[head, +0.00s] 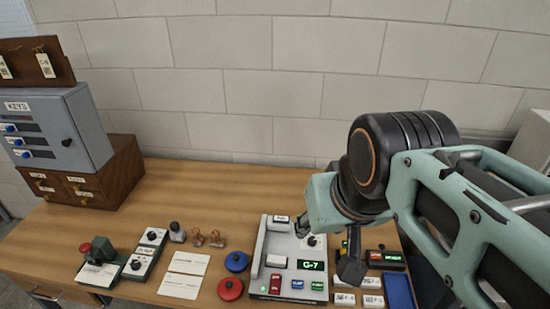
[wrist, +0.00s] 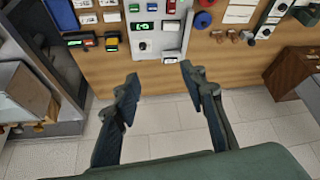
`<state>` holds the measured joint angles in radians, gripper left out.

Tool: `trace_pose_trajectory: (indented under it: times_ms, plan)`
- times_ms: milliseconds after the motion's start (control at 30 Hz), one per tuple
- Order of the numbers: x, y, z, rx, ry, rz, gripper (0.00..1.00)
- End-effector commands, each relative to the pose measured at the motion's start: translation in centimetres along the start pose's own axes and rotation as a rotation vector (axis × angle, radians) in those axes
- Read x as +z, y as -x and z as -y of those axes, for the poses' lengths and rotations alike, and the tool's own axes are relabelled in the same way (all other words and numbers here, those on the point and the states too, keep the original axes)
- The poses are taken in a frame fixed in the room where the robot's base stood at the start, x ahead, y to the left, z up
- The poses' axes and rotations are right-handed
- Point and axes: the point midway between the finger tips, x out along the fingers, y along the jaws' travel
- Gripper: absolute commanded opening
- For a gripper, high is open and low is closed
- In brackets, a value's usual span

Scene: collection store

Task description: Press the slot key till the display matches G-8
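The grey machine (head: 262,250) stands at the front middle of the bench. Its lit display (head: 311,265) reads G-7. Below the display sit a red key (head: 275,283), a blue key (head: 297,284) and a green key (head: 318,286); I cannot read their small labels for certain. The wrist view, turned around, also shows the machine (wrist: 145,46) and its display (wrist: 145,26). My gripper (head: 326,247) hangs over the machine's right side in the head view. In the wrist view my gripper (wrist: 160,78) has its two fingers wide apart with nothing between them.
A dark box with a small green display (head: 386,257) and a blue tray (head: 399,290) stand right of the machine. Red (head: 230,289) and blue (head: 236,261) round pieces lie close on its left. A grey key cabinet (head: 72,125) stands at far left. The bench's back middle is clear.

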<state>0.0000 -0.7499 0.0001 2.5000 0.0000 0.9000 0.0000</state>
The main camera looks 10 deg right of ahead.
Motion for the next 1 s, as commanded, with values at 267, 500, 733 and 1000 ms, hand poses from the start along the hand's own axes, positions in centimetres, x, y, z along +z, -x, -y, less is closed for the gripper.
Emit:
trace_pose_trajectory:
  times_ms: [267,500,733,1000]
  plan:
    - [0.0,0.0,0.0,0.0,0.0,0.0,0.39]
    - [0.0,0.0,0.0,0.0,0.0,0.0,0.16]
    - [0.0,0.0,0.0,0.0,0.0,0.0,0.0]
    - [0.0,0.0,0.0,0.0,0.0,0.0,0.0]
